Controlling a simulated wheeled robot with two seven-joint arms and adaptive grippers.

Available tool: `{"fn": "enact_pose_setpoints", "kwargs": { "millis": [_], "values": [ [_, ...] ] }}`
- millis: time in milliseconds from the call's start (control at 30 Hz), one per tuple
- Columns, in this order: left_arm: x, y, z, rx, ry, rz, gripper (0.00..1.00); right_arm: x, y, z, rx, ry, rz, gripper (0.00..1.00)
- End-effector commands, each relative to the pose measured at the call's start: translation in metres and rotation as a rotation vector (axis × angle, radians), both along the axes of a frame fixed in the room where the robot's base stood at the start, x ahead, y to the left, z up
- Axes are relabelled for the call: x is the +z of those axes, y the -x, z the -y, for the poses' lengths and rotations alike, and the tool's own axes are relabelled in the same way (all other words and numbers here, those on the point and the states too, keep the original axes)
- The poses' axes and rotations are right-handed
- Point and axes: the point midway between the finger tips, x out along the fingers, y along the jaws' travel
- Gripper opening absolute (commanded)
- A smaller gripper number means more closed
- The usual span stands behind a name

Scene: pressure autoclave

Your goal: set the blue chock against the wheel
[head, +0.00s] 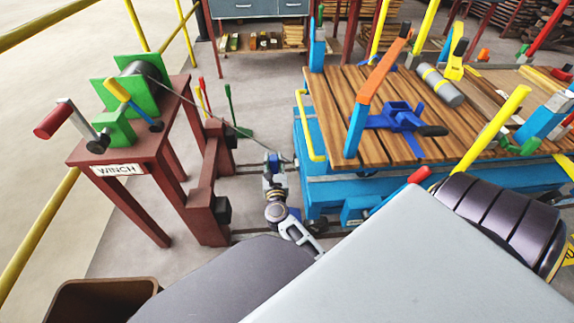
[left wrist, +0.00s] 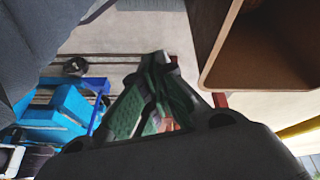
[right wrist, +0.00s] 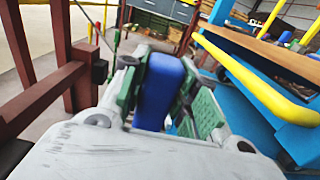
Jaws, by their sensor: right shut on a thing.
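My right gripper (head: 275,166) is low between the winch stand and the blue cart, near the cart's left end. In the right wrist view its green-padded fingers (right wrist: 163,85) are shut on the blue chock (right wrist: 160,92), a smooth upright blue block. In the head view only a bit of blue shows at the gripper. I cannot tell whether the chock touches anything besides the fingers. My left gripper (left wrist: 158,62) is shut and empty, fingertips together; it is not made out in the head view.
The blue cart (head: 312,150) with a plank deck carries a blue clamp (head: 402,118) and a grey cylinder (head: 440,85). A yellow handle (head: 309,130) projects at its left end. The red-brown winch stand (head: 175,130) is left; its cable runs toward the cart. A brown bin (head: 100,303) stands bottom left.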

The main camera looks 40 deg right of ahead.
Motion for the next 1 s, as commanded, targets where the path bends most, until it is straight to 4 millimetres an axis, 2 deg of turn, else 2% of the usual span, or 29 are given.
{"fn": "enact_pose_setpoints", "kwargs": {
  "millis": [567,767,1000],
  "values": [
    [-0.003,0.004,0.000,0.001,-0.002,-0.017,0.00,0.002,0.000,0.001,-0.007,0.003,0.004,0.00],
    [-0.014,0.002,0.003,0.001,0.013,-0.003,0.00,-0.011,0.000,0.002,-0.007,0.004,0.003,0.00],
    [-0.040,-0.002,0.010,0.007,0.053,0.030,0.00,-0.037,-0.001,0.001,-0.006,0.005,0.003,0.00]
  ]
}}
